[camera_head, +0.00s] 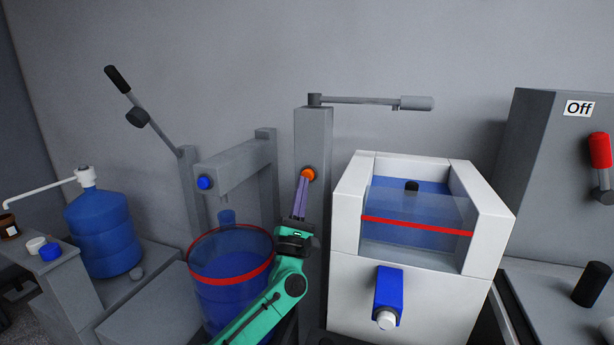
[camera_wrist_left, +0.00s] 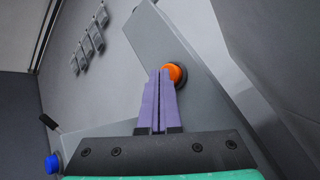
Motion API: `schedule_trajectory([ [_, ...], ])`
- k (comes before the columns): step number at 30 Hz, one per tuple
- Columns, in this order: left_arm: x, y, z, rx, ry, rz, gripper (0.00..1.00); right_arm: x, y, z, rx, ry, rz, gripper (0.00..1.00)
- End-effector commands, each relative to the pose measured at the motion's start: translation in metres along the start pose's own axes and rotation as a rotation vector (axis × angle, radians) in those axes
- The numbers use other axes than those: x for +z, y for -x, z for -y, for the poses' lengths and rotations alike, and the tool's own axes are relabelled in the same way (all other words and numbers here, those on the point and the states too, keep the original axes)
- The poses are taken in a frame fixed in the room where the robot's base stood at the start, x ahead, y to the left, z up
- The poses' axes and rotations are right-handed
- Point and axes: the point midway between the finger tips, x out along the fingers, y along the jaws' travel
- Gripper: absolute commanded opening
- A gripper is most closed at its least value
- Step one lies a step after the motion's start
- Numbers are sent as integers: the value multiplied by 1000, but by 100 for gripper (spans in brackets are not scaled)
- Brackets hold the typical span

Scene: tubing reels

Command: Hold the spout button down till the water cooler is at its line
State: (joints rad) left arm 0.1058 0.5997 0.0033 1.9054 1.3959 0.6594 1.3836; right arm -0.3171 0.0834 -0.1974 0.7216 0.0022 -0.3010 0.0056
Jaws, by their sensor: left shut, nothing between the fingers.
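The water cooler (camera_head: 345,215) is a white box with a clear front, a red line (camera_head: 420,226) across it and a blue tap (camera_head: 388,295) below. Blue shows through the front above and below the line; I cannot tell the exact water level. An orange button (camera_head: 308,174) sits on a grey post left of the cooler; it also shows in the left wrist view (camera_wrist_left: 174,74). My left gripper (camera_head: 302,180) is shut and empty, its purple fingertips (camera_wrist_left: 160,74) at the button and partly covering it. I cannot tell whether they press it. My right gripper is out of view.
A clear drum (camera_head: 230,255) with blue water and a red band stands left of my arm, under a grey frame with a blue button (camera_head: 204,182). A blue water bottle (camera_head: 103,232) is far left. A grey cabinet marked Off (camera_head: 545,160) with a red handle stands right.

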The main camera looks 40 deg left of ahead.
Motion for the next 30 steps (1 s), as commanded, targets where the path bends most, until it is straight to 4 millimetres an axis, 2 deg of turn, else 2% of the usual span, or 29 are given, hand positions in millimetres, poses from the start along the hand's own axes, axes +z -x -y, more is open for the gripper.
schedule_trajectory([
  [11, 3, 3, -3, 2, 0, 1, 0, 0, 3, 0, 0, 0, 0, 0],
  [24, 25, 32, -25, 2, 1, 1, 0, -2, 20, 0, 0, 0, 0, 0],
  [30, 27, 36, -27, 4, 0, 3, 0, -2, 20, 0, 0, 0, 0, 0],
])
